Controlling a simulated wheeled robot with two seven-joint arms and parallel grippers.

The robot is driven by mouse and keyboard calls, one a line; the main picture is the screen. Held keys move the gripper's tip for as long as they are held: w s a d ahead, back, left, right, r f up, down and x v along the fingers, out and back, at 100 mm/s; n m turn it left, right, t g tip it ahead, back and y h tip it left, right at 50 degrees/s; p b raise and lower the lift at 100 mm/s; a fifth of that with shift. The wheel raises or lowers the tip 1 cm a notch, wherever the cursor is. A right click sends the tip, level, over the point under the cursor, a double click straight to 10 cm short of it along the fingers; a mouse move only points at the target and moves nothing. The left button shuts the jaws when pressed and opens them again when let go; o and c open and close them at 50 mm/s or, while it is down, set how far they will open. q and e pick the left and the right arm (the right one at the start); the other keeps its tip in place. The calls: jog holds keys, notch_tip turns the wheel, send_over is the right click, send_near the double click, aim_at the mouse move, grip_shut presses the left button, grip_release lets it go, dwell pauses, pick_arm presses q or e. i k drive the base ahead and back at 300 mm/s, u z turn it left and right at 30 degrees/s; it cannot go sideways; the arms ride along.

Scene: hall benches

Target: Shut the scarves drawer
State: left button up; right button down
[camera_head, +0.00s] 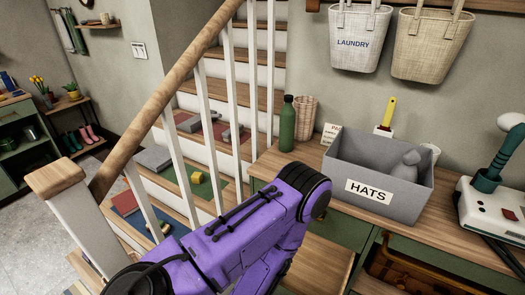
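A wooden-topped bench (290,160) with green fronts (343,228) stands at the right. No label reading scarves shows, so I cannot tell which drawer is the scarves drawer. A light wooden surface (328,262) shows low in front of the bench, partly behind my purple arm; I cannot tell whether it is part of an open drawer. My purple arm crosses the lower middle and hides part of the bench front. Neither gripper shows.
A grey HATS box (407,207), a green bottle (287,124), a woven cup (305,118) and a white device with a green stem (490,212) stand on the bench top. A stair railing (165,85) and newel post (75,210) stand at left. Baskets (430,45) hang above.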

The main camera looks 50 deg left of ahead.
aim_at(320, 267)
jog(key=k, duration=1.15)
jog(key=u, duration=1.7)
jog(key=i, duration=0.5)
jog(key=z, duration=0.05)
